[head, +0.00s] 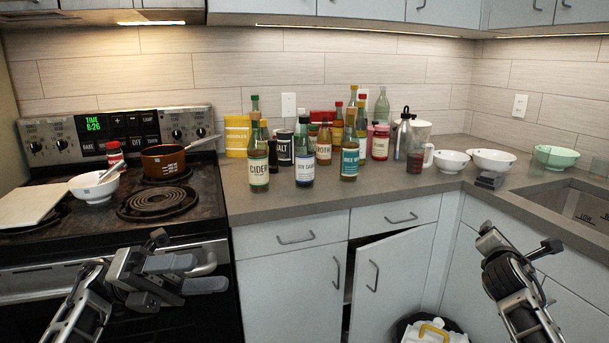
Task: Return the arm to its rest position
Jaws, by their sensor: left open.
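My left gripper (188,274) is in front of the stove, below its front edge. Its two fingers are apart and nothing is between them. My right arm (515,290) comes in at the lower right, in front of the cabinets below the sink counter. The fingers of the right gripper cannot be made out. The coil stove (110,225) is at the left, with a bare coil burner (158,202) at its front.
An orange-brown pot (163,162) sits on the back burner. A white bowl (92,189) and a pale board (32,205) are on the stove's left. Several bottles (258,160) crowd the counter (330,202). A cabinet door (390,283) stands ajar above a bin (412,325).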

